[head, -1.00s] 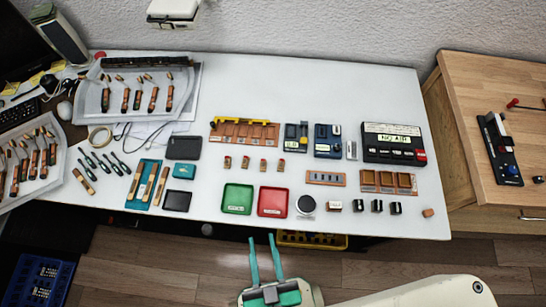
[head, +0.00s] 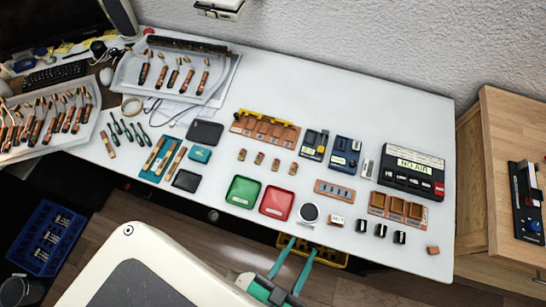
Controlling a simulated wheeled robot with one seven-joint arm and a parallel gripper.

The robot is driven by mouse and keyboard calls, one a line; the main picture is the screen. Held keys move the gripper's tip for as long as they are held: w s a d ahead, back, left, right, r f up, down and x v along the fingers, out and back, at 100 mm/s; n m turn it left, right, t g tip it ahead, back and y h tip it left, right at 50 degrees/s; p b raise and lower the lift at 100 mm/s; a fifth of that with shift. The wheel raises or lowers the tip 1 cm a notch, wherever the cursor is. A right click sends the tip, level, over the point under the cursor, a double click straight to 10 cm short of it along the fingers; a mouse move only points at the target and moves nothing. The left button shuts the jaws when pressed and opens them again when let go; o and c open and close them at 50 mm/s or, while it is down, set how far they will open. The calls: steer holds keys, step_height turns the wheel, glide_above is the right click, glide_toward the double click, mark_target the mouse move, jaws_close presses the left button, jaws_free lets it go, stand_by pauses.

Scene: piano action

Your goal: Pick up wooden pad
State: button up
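A small orange-brown block (head: 433,250), which looks like the wooden pad, lies near the front right corner of the white table (head: 330,90). It stands apart from the black-and-white pieces to its left. My gripper (head: 303,244) has two teal fingers, spread apart with nothing between them. It is at the bottom middle of the head view, by the table's front edge and well left of the block. Its fingertips show in front of a yellow crate (head: 339,260); their height is hard to judge.
A green tray (head: 243,191) and a red tray (head: 277,202) lie near the front edge, with a round dark-topped piece (head: 309,213) beside them. A brown compartment tray (head: 397,207) and a black "NO AIR" box (head: 412,172) stand at the right. The table's back middle is clear.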

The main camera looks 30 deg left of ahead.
steer(key=w+a+m+y, duration=0.5)
steer(key=w+a+m, duration=0.1)
steer(key=w+a, duration=1.25)
steer(key=w+a+r+n+g+y, duration=0.2)
steer(key=a+r+g+y, duration=0.25)
steer(key=a, duration=0.65)
steer(key=w+a+r+n+g+y, duration=0.25)
steer(key=a+r+y, duration=0.3)
steer(key=a, duration=0.55)
steer(key=n+g+h, duration=0.3)
steer(key=g+h, duration=0.5)
steer(key=h, duration=0.7)
glide_above(258, 158)
step_height(258, 158, down, 8)
steer(key=f, duration=0.5)
steer(key=shift+w, duration=0.25)
steer(key=f, duration=0.4)
steer(key=shift+s+f, duration=0.15)
steer(key=shift+s, duration=0.05)
steer(key=shift+d+f, duration=0.1)
steer(key=shift+f, duration=0.3)
jaws_close()
